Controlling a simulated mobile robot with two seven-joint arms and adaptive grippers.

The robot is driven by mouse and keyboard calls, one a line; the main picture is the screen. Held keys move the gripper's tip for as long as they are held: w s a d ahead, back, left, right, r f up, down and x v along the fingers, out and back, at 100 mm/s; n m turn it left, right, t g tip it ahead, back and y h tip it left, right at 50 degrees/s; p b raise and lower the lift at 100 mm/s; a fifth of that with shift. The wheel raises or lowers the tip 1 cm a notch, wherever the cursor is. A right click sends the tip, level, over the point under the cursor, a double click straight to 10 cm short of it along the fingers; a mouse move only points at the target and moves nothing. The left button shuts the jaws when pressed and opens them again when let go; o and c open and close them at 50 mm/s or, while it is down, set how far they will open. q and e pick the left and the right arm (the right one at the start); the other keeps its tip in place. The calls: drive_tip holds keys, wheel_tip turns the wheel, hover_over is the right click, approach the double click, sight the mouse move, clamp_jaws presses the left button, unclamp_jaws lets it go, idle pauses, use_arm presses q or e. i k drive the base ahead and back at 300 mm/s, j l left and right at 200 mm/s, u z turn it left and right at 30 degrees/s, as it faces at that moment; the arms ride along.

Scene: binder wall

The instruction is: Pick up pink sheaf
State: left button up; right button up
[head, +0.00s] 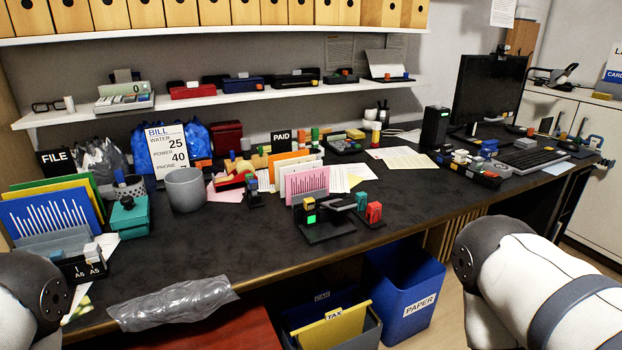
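A pink sheet or sheaf with dark vertical bars (307,185) stands upright in the middle of the desk, in front of orange and white sheets. Its lower edge is partly hidden by the dark device in front of it. A second pink paper (226,192) lies flat to its left, partly covered by other things. My arms show only as links at the lower left and lower right corners. Neither gripper is in view, and nothing is seen touching the pink sheaf.
A dark device with a green light (326,220) and a red block (374,212) stand close in front of the sheaf. A grey cup (185,190) is to the left. The desk's front middle (230,248) is clear. A blue PAPER bin (404,290) stands below.

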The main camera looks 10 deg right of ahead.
sight(314, 183)
drive_tip(key=j+z, duration=0.45)
drive_tip(key=j, duration=0.45)
drive_tip(key=k+j+z, duration=0.1)
drive_tip(key=j+z, duration=0.35)
drive_tip(key=j, duration=0.45)
